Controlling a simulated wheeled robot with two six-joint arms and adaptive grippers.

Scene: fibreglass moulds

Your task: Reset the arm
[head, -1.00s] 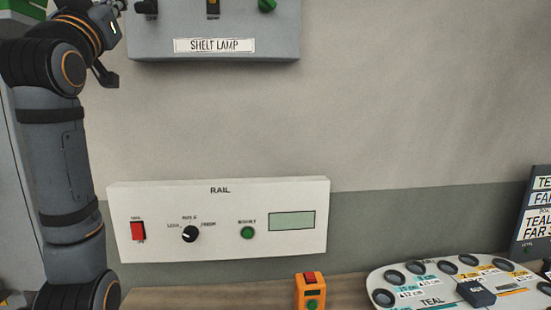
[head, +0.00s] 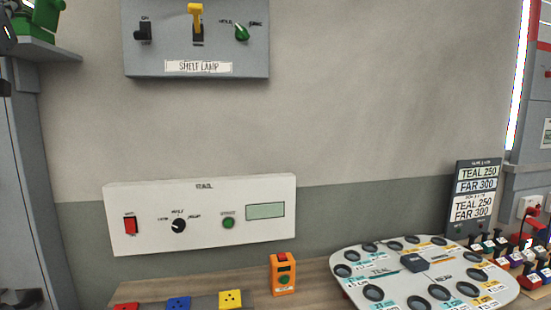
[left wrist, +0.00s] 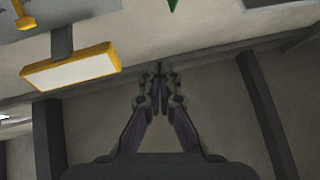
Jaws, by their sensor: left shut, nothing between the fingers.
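My left gripper (left wrist: 160,80) shows in the left wrist view, its two dark fingers together at the tips with nothing between them. A plain grey-beige surface lies behind it, and it touches nothing that I can see. In the head view a dark piece at the far left edge may be part of my left arm; the left gripper itself is not visible there. My right gripper is in neither view.
The shelf lamp panel (head: 160,60) and the white rail panel (head: 150,240) are on the wall. An orange control box (head: 283,274) and an oval board (head: 410,285) sit on the bench. A yellow-framed lamp (left wrist: 70,78) is left of my left gripper in the wrist view.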

